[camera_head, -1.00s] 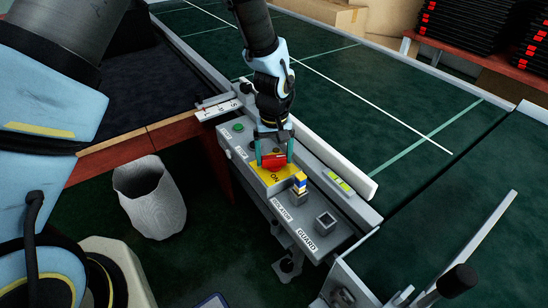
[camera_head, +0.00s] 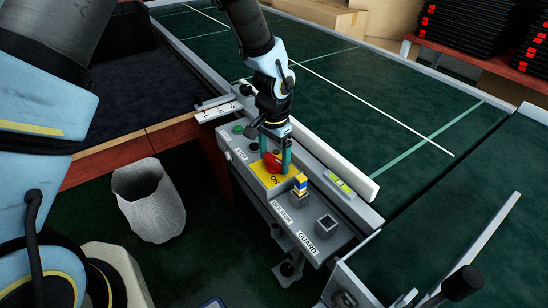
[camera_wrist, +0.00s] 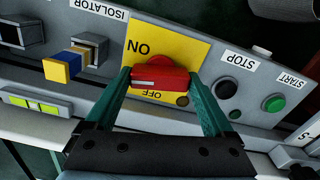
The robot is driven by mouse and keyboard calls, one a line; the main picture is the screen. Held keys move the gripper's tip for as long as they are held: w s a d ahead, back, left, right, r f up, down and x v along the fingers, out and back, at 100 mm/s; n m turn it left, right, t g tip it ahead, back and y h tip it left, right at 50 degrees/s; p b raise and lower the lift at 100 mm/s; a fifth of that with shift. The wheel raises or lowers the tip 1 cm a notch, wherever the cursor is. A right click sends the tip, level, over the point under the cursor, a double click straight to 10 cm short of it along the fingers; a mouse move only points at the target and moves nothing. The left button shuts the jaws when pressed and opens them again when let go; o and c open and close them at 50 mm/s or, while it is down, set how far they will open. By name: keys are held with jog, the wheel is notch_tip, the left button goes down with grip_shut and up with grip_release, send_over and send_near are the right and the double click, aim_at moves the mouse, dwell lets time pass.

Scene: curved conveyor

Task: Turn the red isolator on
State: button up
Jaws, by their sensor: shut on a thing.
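The red isolator (camera_head: 271,164) is a rotary knob on a yellow plate (camera_head: 261,184) on the grey control panel. It also shows in the wrist view (camera_wrist: 160,79), with its bar lying across the picture between the "ON" and "OFF" marks. My gripper (camera_head: 275,162) is over the knob from above. In the wrist view its two green fingers stand at either end of the red bar, shut on it. Part of the knob is hidden by the fingers in the head view.
A blue-yellow-white block (camera_head: 300,186) and a square socket (camera_head: 326,224) stand nearby on the panel. The green start button (camera_wrist: 274,102) and black stop button (camera_wrist: 227,89) are beside the plate. A white rail (camera_head: 335,168) runs behind; a grey bin (camera_head: 148,202) stands on the floor.

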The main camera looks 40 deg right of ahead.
aim_at(274, 158)
jog(key=shift+m, duration=1.2)
jog(key=o, duration=1.1)
notch_tip(274, 158, up, 11)
jog(key=shift+f+b, duration=0.1)
jog(key=shift+b, duration=0.65)
